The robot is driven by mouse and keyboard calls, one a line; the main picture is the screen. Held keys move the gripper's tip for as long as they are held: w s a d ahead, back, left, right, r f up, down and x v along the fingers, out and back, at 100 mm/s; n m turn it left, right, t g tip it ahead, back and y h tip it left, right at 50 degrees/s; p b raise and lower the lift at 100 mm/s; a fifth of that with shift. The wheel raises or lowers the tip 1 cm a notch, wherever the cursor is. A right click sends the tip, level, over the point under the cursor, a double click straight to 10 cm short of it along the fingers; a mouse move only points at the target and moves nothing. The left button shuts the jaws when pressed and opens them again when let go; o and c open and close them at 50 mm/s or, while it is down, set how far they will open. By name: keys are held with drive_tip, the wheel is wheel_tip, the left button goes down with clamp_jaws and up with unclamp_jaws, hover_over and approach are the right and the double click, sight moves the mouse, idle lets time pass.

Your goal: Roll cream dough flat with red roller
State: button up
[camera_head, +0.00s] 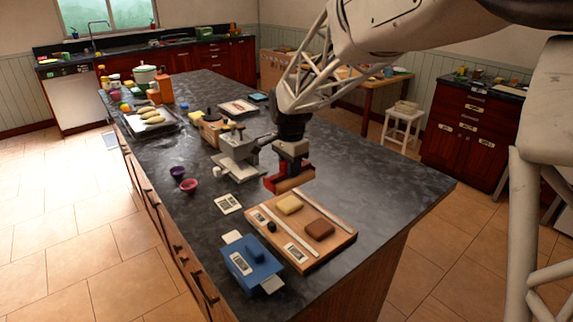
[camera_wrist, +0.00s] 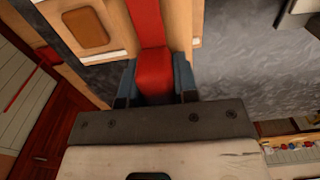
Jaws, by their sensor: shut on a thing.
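My gripper (camera_head: 290,168) is shut on the red roller (camera_head: 283,186), which hangs over the counter just beyond the far edge of a wooden board (camera_head: 270,246). In the wrist view the red roller (camera_wrist: 155,72) sits between my two fingers (camera_wrist: 154,85). The cream dough (camera_head: 289,204) is a pale slab on the board, below and near the roller. A brown slab (camera_head: 319,229) lies beside it on the board. The brown slab also shows in the wrist view (camera_wrist: 86,28); I cannot make out the cream dough there.
A blue device (camera_head: 252,258) stands at the counter's near end, left of the board. A grey metal machine (camera_head: 238,157) stands close left of my gripper. Two small bowls (camera_head: 189,185) (camera_head: 178,172) lie further left. The counter right of the board is clear.

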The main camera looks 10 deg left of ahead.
drive_tip(key=shift+f, duration=0.1)
idle(0.3)
drive_tip(key=shift+f, duration=3.15)
drive_tip(key=shift+f, duration=0.3)
drive_tip(key=shift+s+d+f, duration=0.1)
drive_tip(key=shift+s+d, duration=0.3)
idle(0.4)
drive_tip(key=shift+w+a+f, duration=0.1)
drive_tip(key=shift+w+a, duration=0.7)
idle(1.9)
